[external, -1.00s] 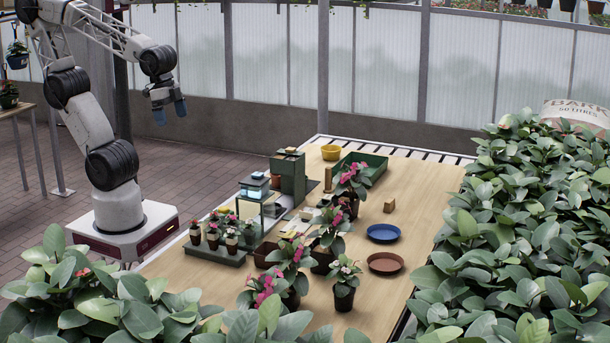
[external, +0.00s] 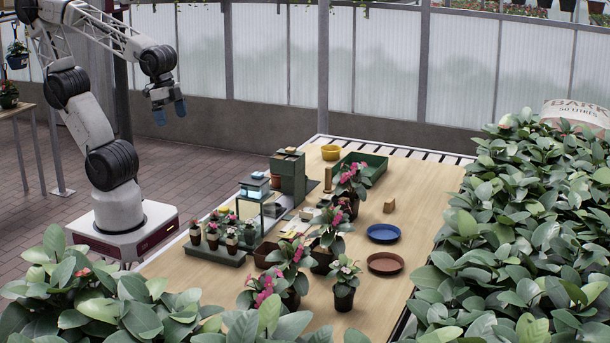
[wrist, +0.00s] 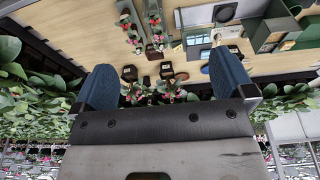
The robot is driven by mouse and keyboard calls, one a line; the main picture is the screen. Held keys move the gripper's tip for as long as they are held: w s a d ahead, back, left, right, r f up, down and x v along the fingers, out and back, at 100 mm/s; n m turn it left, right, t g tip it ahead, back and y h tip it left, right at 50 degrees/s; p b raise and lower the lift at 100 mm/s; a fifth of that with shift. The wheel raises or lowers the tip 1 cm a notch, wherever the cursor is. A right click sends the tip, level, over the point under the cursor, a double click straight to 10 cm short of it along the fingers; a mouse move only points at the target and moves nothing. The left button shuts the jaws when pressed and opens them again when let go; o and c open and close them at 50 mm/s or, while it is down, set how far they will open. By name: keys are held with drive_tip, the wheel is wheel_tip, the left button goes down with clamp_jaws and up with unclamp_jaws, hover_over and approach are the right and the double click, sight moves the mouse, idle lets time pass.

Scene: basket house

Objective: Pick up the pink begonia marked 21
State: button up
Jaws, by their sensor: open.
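Several potted plants with pink flowers stand on the wooden table. One large plant (external: 352,180) is by the green tray, one (external: 328,228) is mid-table, and another (external: 290,262) is at the near side. Small flowering pots (external: 213,234) sit on a dark green tray at the left. I cannot read a 21 on any of them. My gripper (external: 170,112) is open and empty, high up left of the table. Its blue fingers also show in the wrist view (wrist: 163,78), with pink-flowered plants (wrist: 168,87) far beyond them.
A blue saucer (external: 383,233) and a brown saucer (external: 385,263) lie on the right. A green tray (external: 374,171), a yellow bowl (external: 331,152), a green cabinet (external: 288,178) and a glass case (external: 254,205) are on the table. Leafy plants (external: 535,230) crowd its right and near sides.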

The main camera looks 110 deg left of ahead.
drive_tip(key=shift+w, duration=0.1)
drive_tip(key=m+g+y, duration=0.4)
drive_tip(key=m+y, duration=0.7)
drive_tip(key=m, duration=0.2)
hover_over(346, 207)
drive_tip(key=s+d, duration=0.7)
drive_tip(key=s, duration=0.5)
wheel_tip(346, 207, down, 17)
drive_tip(key=w+a+f+m+y, duration=0.1)
drive_tip(key=w+f+m, duration=0.1)
drive_tip(key=w+f, duration=0.1)
drive_tip(key=w+a+f+m+t+y, duration=0.1)
drive_tip(key=w+f, duration=0.2)
drive_tip(key=f, duration=0.2)
drive_tip(key=w+a+f+m+t, duration=0.1)
drive_tip(key=w+f+m, duration=0.1)
drive_tip(key=w+f, duration=0.2)
drive_tip(key=shift+f+m+y, duration=0.1)
drive_tip(key=shift+m+y, duration=0.2)
drive_tip(key=shift+y, duration=0.1)
drive_tip(key=shift+x, duration=1.25)
drive_tip(key=shift+f, duration=0.1)
